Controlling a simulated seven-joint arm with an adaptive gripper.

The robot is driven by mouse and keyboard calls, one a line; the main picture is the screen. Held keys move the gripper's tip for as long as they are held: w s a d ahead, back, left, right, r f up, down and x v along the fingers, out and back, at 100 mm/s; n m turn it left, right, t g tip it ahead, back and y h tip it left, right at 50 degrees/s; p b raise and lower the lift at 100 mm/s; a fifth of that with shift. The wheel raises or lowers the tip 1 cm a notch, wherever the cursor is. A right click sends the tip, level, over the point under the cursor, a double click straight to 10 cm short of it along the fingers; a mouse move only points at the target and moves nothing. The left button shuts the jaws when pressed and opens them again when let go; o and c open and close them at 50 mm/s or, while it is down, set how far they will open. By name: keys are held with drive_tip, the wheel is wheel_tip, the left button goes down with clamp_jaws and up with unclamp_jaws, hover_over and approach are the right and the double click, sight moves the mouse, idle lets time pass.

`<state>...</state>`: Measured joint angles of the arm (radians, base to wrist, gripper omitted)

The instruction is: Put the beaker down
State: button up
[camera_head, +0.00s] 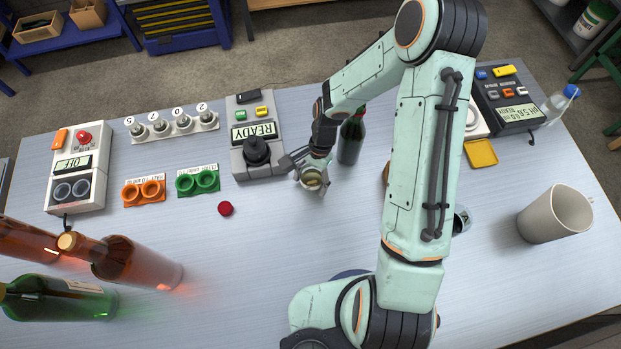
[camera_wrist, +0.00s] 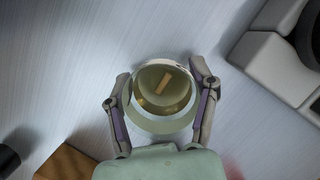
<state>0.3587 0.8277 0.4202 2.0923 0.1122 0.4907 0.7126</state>
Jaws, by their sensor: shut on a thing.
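My gripper (camera_wrist: 161,110) is shut on a clear beaker (camera_wrist: 160,88), with one finger on each side of it. The beaker is seen from above in the wrist view and holds a yellowish content with a small tan piece in it. In the head view the beaker (camera_head: 311,180) hangs below my wrist, right of the grey device with the black knob. I cannot tell whether its base touches the table (camera_head: 300,235).
The grey READY device (camera_head: 258,150) stands close on the left. A dark bottle (camera_head: 351,142) stands just behind right. A red cap (camera_head: 225,208) lies to the front left. The table's middle front is clear.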

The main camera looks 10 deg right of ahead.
drive_tip(key=shift+f, duration=0.2)
drive_tip(key=o, duration=1.2)
drive_tip(key=v, duration=1.1)
drive_tip(key=shift+d+r, duration=0.1)
drive_tip(key=shift+r, duration=0.3)
drive_tip(key=s+r+n+t, duration=0.1)
drive_tip(key=s+r+n, duration=0.4)
drive_tip(key=s, duration=0.4)
drive_tip(key=s+r+n+t+h, duration=0.1)
drive_tip(key=s+r+n, duration=0.4)
drive_tip(key=s+r, duration=0.2)
drive_tip(key=shift+s+a+r+h, duration=0.25)
drive_tip(key=shift+s+a+h, duration=0.05)
drive_tip(key=shift+s, duration=0.8)
